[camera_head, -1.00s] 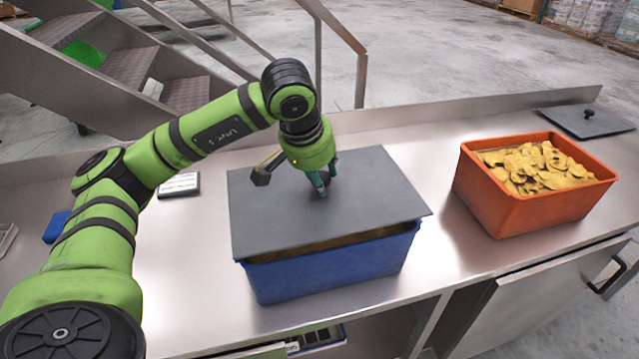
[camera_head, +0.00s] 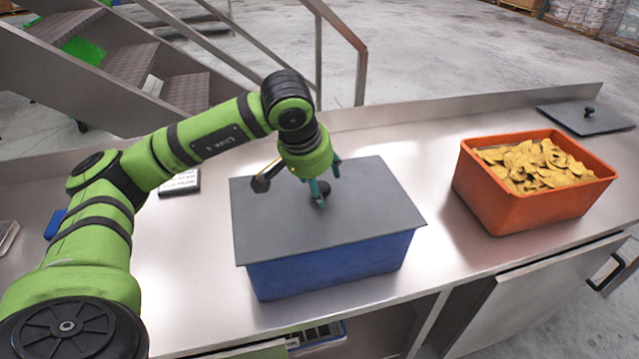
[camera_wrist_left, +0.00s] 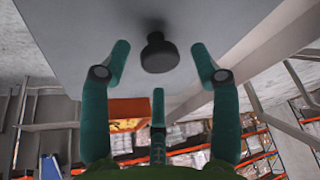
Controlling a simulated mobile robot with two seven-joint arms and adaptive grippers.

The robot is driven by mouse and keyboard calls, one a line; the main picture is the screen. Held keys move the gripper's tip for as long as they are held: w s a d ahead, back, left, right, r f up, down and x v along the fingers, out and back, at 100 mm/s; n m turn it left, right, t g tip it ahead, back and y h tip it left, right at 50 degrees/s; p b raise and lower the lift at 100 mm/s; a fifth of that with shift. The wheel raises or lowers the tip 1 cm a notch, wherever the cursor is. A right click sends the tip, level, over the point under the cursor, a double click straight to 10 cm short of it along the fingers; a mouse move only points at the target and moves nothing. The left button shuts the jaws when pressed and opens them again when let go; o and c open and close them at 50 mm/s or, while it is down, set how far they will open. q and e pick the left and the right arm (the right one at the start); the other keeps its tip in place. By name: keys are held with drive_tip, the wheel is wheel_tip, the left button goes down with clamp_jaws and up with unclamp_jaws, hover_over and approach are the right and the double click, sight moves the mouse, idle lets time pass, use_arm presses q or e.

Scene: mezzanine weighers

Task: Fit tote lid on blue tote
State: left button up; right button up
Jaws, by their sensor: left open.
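The grey tote lid (camera_head: 370,205) lies flat on top of the blue tote (camera_head: 330,268) and covers its opening, with its edges reaching a little past the tote's walls. My left gripper (camera_head: 326,184) is open just above the lid. In the left wrist view, the knob (camera_wrist_left: 159,52) stands clear of the spread teal fingers (camera_wrist_left: 160,75), which do not touch it. The tote's contents are hidden under the lid. My right gripper is not in view.
An orange tote (camera_head: 510,208) full of yellow pieces stands to the right. A second grey lid (camera_head: 590,120) with a knob lies at the back right. A dark flat device (camera_head: 180,183) lies behind my left arm. The bench between the totes is clear.

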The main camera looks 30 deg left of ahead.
use_arm(q)
drive_tip(key=v, duration=1)
drive_tip(key=shift+r+b, duration=0.3)
drive_tip(key=shift+r, duration=0.05)
drive_tip(key=shift+s, duration=0.1)
